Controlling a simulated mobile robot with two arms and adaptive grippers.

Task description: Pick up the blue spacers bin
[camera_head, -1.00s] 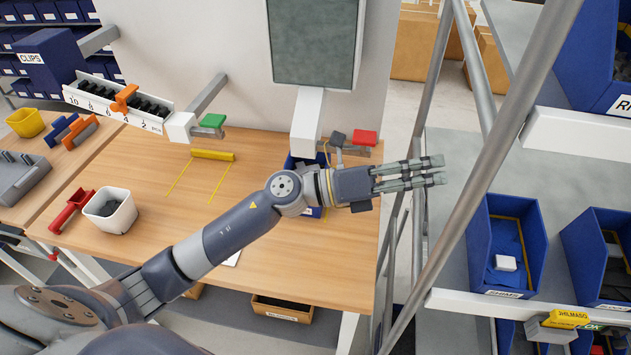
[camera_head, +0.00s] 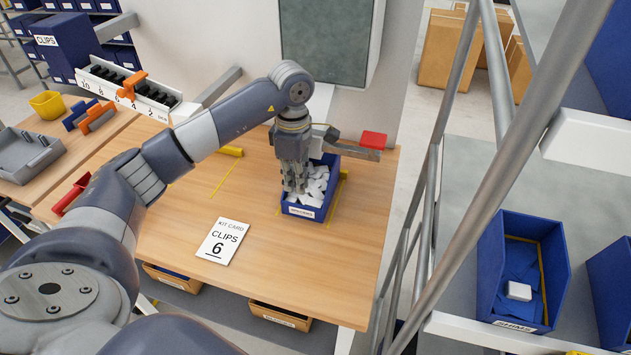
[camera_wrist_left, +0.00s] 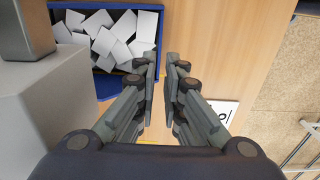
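The blue bin (camera_head: 305,211) stands upright on the wooden table, full of white flat pieces; the label on its front is too small to read surely. It also shows at the top left of the wrist view (camera_wrist_left: 104,88). My left gripper (camera_head: 294,188) points down over the bin's left part in the head view, hiding some of its contents and left wall. In the wrist view the left gripper's fingers (camera_wrist_left: 163,62) have a narrow gap with nothing held between them, beside the bin's wall. My right gripper is not in view.
A kit card (camera_head: 223,241) reading "CLIPS 6" lies on the table. A bracket with a red block (camera_head: 373,140) stands behind the bin. Grey posts (camera_head: 470,180) rise right of the table. Another blue bin (camera_head: 490,285) sits on the right shelf.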

